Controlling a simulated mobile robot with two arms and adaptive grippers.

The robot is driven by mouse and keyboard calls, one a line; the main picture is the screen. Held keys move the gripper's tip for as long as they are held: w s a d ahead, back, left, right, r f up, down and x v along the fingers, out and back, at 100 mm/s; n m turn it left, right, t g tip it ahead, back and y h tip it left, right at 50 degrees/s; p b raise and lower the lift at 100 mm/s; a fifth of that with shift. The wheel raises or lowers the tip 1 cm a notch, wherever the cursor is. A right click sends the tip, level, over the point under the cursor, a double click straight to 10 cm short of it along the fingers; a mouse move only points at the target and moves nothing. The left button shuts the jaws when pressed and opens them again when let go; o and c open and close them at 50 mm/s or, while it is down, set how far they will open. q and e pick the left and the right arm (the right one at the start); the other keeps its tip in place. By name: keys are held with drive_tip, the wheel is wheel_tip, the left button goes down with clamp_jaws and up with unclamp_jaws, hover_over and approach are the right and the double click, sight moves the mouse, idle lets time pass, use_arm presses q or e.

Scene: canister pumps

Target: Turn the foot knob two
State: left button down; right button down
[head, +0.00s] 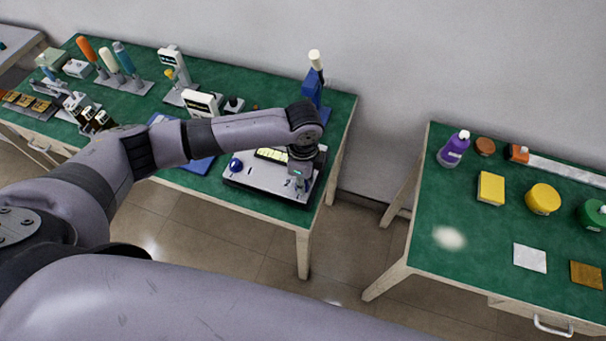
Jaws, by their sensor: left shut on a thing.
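A flat pale instrument plate (250,178) with a dark base lies at the right front of the left green table. A round blue knob (235,165) shows at its left end, and a pale yellow-green panel (271,155) lies at its back. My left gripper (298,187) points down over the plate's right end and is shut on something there. The gripper hides what it holds; its place matches a second foot knob at that end, but I cannot see which knob it is. My right gripper is not in view.
A blue stand with a white-topped tool (315,85) rises behind my left wrist. A white display unit (201,105) and a blue mat (196,162) lie left of the plate. A floor gap separates the right table (450,205), which holds a purple bottle (454,149).

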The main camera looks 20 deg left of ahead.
use_arm(q)
drive_tip(key=shift+m, duration=0.5)
drive_tip(key=c, duration=1.4)
unclamp_jaws()
drive_tip(key=shift+o, duration=0.3)
wheel_tip(320, 180, up, 12)
